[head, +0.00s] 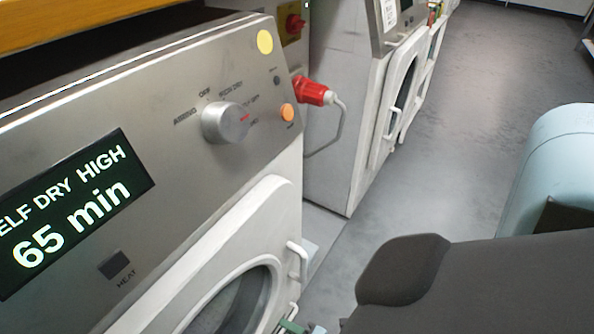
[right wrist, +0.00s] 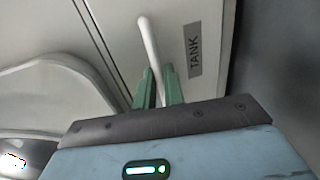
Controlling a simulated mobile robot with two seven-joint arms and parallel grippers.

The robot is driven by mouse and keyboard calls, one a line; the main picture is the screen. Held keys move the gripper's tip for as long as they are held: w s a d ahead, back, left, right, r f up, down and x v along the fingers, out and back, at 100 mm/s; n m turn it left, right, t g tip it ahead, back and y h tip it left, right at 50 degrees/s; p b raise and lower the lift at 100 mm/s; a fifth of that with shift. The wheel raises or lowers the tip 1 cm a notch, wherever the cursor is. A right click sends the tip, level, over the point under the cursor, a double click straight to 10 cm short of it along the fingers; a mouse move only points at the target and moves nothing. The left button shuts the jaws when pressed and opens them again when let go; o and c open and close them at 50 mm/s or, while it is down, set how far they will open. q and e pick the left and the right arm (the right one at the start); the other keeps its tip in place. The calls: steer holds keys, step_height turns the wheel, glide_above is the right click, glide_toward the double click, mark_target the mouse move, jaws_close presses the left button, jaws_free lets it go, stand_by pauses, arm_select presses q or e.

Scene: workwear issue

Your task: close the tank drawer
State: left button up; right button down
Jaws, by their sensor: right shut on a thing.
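The tank drawer's pale front (right wrist: 183,17) fills the upper middle of the right wrist view, with a grey label reading TANK (right wrist: 194,50). Its white bar handle (right wrist: 148,42) runs down between the green fingers of my right gripper (right wrist: 158,82), which is shut on it. In the head view only the green fingertips of my right gripper (head: 298,327) show at the bottom edge. My own arm hides most of the drawer there. A dark seam runs along the drawer front's left edge. I cannot tell how far the drawer stands out. My left gripper is out of view.
The dryer's steel panel (head: 190,75) has a knob (head: 226,122) and a display (head: 75,210) reading 65 min. Its round door (head: 215,255) has a white handle (head: 297,262). A red plug (head: 313,91) with a cable and another machine (head: 343,130) stand beyond. Grey floor (head: 470,90) is clear.

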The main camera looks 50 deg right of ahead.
steer(key=c, duration=1.6)
jaws_free()
steer(key=shift+w, duration=0.25)
steer(key=shift+o, duration=0.4)
steer(key=shift+s, duration=0.1)
steer(key=p+v, duration=0.2)
steer(key=v, duration=0.5)
steer(key=shift+s+p, duration=0.35)
steer(key=shift+r, duration=0.1)
